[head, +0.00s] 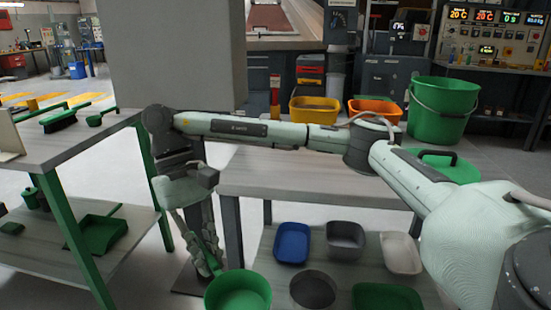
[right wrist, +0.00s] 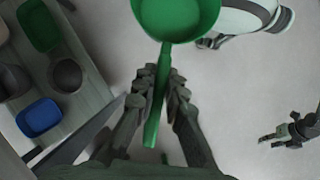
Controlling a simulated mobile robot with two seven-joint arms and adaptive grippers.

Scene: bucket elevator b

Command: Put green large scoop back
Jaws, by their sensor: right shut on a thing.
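The green large scoop (right wrist: 178,14) has a round bowl and a long straight handle. My right gripper (right wrist: 159,92) is shut on its handle, one finger on each side. In the head view the right gripper (head: 206,258) points down between the left and middle tables, with the scoop's bowl (head: 238,292) low beside it, near the lower shelf's left end. Fingers hide part of the handle. My left gripper (right wrist: 278,136) shows small and dark at the right of the right wrist view; whether it is open is unclear. It is outside the head view.
The left table (head: 30,150) holds a green brush (head: 58,121) and a small green scoop (head: 100,117); a green dustpan (head: 98,233) lies below. The middle table (head: 290,180) has a clear left top. Its lower shelf holds several tubs, including a blue one (head: 292,243). A green bucket (head: 440,110) stands back right.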

